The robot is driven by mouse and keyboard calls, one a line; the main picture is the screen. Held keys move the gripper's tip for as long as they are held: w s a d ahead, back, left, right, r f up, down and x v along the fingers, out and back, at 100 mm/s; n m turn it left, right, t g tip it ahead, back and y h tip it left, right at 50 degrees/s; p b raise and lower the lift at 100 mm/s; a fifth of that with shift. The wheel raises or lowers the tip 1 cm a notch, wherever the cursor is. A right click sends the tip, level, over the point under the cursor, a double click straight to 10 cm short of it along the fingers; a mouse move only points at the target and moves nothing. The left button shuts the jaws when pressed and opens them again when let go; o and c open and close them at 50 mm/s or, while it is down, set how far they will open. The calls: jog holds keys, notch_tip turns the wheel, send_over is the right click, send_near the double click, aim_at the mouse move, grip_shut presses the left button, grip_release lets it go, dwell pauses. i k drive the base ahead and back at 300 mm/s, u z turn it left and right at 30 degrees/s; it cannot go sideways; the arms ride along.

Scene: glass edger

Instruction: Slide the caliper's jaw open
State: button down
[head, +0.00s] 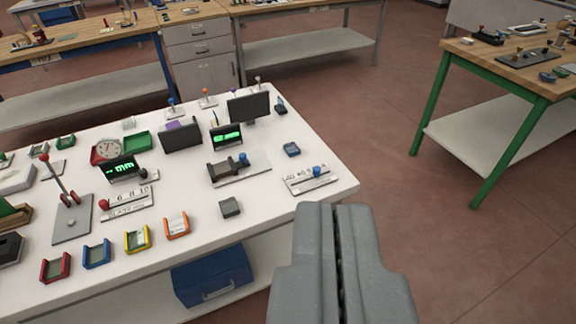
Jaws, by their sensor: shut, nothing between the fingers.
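My gripper (336,208) is shut and empty. It points forward at the lower right of the view, by the right front corner of the white table (180,243). No part is clearly marked as the caliper. A grey plate with a dark block and blue knob (238,168) lies near the table's middle right. A pale scale with printed numbers and a blue knob (312,180) lies near the right edge, beyond my fingertips and a little left. A similar scale with a red knob (128,202) lies farther left. My gripper touches none of them. Jaw gaps are too small to tell.
Two displays with green digits (227,136) (122,168) and a dark screen (248,107) stand on the table. Coloured trays (177,226) line its front. A small dark block (230,207) lies nearby. A green-legged bench (440,95) stands right, with open floor between.

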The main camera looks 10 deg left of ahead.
aim_at(243, 162)
jog(key=z, duration=0.25)
jog(key=k, duration=0.3)
jog(key=u, duration=0.5)
jog(key=i, duration=1.4)
jog(key=z, duration=0.4)
